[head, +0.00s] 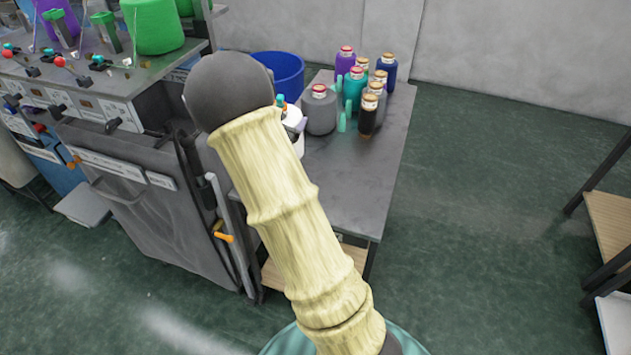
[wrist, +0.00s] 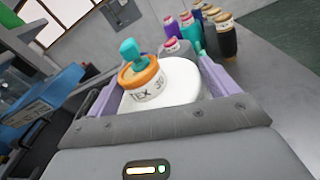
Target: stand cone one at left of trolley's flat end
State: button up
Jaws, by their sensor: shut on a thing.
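A white cone (wrist: 165,85) with an orange top band, a "TEX 30" label and a teal piece on top sits between the lilac fingers of my gripper (wrist: 158,88). In the head view part of the white cone (head: 297,142) shows beside my arm, at the left side of the grey table-like trolley (head: 352,185). My gripper is shut on the cone. My arm hides most of the gripper in the head view. I cannot tell whether the cone's base touches the top. No number shows to mark it as cone one.
A grey cone (head: 320,112), a purple one (head: 345,62), a dark one (head: 368,117) and several others crowd the trolley's far part. A blue bin (head: 283,70) stands behind. The knitting machine (head: 150,190) is close on the left. The trolley's near part is bare.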

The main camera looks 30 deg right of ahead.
jog(key=shift+r, duration=0.1)
jog(key=shift+f, duration=2.95)
notch_tip(320, 180, down, 4)
jog(key=shift+f+p, duration=0.15)
jog(key=shift+p, duration=0.25)
jog(key=o, duration=1.8)
jog(key=shift+c, duration=0.2)
